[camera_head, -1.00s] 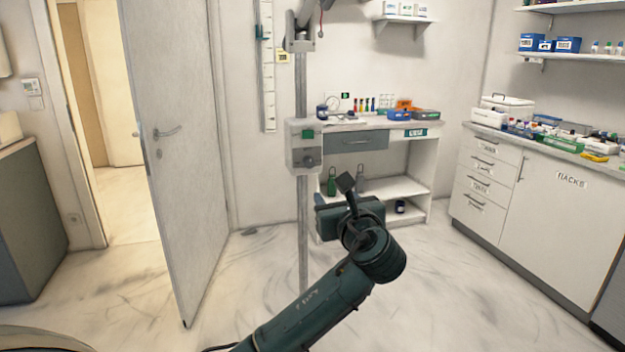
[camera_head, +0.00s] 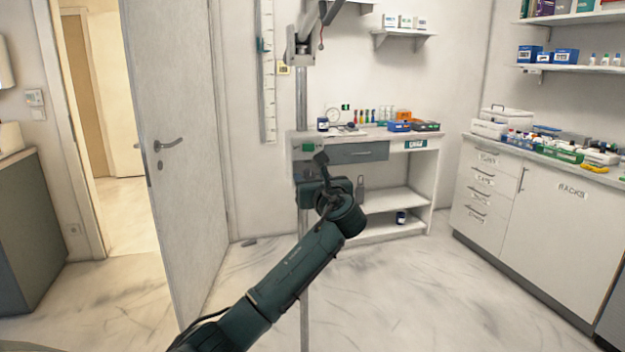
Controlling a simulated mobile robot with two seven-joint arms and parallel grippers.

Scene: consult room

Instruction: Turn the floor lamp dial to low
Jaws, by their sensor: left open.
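The floor lamp stands as a grey pole (camera_head: 302,105) in the middle of the view, with a pale control box (camera_head: 297,142) on it. A green square (camera_head: 308,147) shows on the upper part of the box. The dial is hidden behind my left gripper. My left gripper (camera_head: 315,168) is open and empty, in front of the lower part of the box. One dark finger points up beside the green square. I cannot tell whether the gripper touches the dial. My right gripper is not in view.
A white bench (camera_head: 372,134) with bottles, a clock and boxes stands behind the lamp. A cabinet with drawers (camera_head: 483,188) is at the right. An open door (camera_head: 180,190) stands at the left. The floor around the pole is clear.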

